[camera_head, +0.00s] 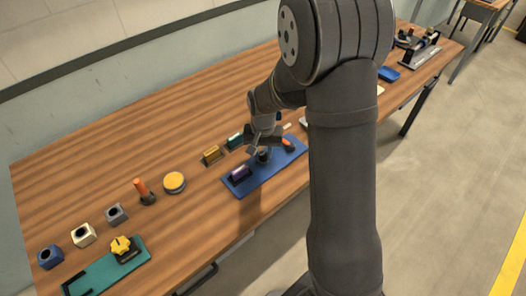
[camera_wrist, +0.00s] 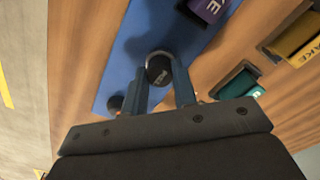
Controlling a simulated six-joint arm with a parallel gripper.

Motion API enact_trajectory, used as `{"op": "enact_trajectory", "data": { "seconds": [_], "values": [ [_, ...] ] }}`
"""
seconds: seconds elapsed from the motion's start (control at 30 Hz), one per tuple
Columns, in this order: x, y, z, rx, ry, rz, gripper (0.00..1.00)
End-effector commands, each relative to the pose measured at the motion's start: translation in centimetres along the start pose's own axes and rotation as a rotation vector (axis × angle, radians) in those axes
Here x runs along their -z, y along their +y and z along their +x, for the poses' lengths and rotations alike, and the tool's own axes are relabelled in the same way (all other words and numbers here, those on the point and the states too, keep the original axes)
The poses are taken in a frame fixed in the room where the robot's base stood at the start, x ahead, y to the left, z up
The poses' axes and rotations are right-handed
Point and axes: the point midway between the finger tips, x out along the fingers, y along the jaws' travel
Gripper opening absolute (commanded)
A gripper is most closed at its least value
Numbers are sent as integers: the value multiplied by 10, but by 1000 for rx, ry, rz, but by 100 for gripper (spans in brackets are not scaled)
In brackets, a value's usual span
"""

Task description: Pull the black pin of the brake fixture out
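The blue base plate of the brake fixture (camera_head: 252,184) lies near the table's front edge. It carries a purple block (camera_wrist: 207,10), which also shows in the head view (camera_head: 240,175). My gripper (camera_wrist: 161,75) is over the plate, with one finger on each side of the knob. It also shows in the head view (camera_head: 264,145), above the dark pin. Whether both fingers press on the knob cannot be made out. The pin's lower part is hidden.
An orange-handled part (camera_head: 288,144) is at the plate's right end. A yellow block (camera_head: 212,154) and a teal block (camera_head: 235,141) stand behind the plate. A yellow disc (camera_head: 174,182) and an orange-handled tool (camera_head: 144,191) are to the left. Wood behind the blocks is clear.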

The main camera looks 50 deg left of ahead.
Motion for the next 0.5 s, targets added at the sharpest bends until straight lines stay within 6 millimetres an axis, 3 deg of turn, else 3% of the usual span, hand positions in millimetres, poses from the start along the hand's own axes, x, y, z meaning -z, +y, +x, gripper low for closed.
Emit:
{"op": "enact_trajectory", "data": {
  "seconds": [0.07, 0.5],
  "values": [
    [0, 0, 0, 0, 0, 0, 0],
    [0, 0, -17, 0, 1, 0, 0]
  ]
}}
